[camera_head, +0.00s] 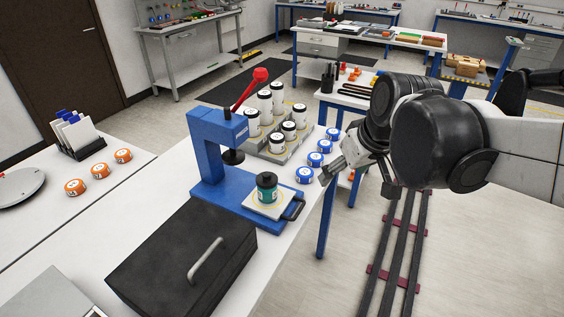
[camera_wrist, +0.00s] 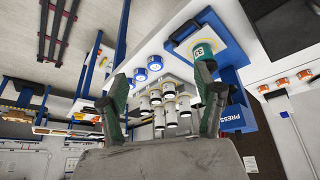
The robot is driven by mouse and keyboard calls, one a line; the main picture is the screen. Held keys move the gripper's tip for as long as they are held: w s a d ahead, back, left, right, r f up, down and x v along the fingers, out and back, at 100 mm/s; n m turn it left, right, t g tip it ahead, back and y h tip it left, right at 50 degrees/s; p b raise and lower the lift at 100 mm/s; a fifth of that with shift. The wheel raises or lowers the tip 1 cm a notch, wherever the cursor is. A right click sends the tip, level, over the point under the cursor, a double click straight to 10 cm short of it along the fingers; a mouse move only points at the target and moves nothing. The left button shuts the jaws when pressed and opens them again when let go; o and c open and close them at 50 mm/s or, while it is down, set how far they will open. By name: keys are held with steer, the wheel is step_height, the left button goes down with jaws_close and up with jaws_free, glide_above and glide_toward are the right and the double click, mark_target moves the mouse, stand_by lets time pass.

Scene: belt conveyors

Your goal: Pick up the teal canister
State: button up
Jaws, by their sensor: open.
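The teal canister (camera_head: 267,190) has a black lid and stands upright on the pale plate (camera_head: 284,207) of the blue press (camera_head: 207,150), in front of the press column. In the wrist view the canister (camera_wrist: 203,48) is at the upper right, partly hidden behind the tip of the right-hand finger. My gripper (camera_head: 335,173) is open and empty. It is to the right of the canister and apart from it, near the bench edge. In the wrist view its two fingers (camera_wrist: 161,80) are spread wide with nothing held between them.
The press has a raised red lever (camera_head: 250,88). A tray (camera_head: 275,155) of white canisters stands behind it, with blue-sided discs (camera_head: 315,159) along the bench edge. A dark case (camera_head: 182,260) with a handle lies in front. Orange discs (camera_head: 99,170) are at left.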

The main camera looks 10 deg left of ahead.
mark_target(268, 181)
steer(key=w+a+f+n+g+y+p, duration=0.1)
steer(key=w+a+f+n, duration=0.15)
steer(key=a, duration=0.55)
steer(key=w+a+f+n+g, duration=0.1)
steer(key=w+a+f+n, duration=0.1)
steer(key=w+a, duration=0.35)
steer(key=a+f, duration=0.1)
steer(key=f, duration=0.1)
steer(key=a+f, duration=0.2)
steer(key=f, duration=0.1)
steer(key=a+f, duration=0.2)
steer(key=f, duration=0.1)
steer(key=x, duration=0.2)
steer(key=p+x, duration=0.1)
steer(key=x, duration=0.1)
steer(key=shift+w+a+r, duration=0.1)
steer(key=shift+w+a, duration=0.05)
steer(key=shift+w, duration=0.25)
steer(key=shift+w+a+f, duration=0.1)
steer(key=shift+a+f, duration=0.05)
steer(key=shift+f, duration=0.4)
steer(key=c, duration=1.2)
steer(key=shift+r, duration=0.15)
steer(key=shift+c, duration=0.2)
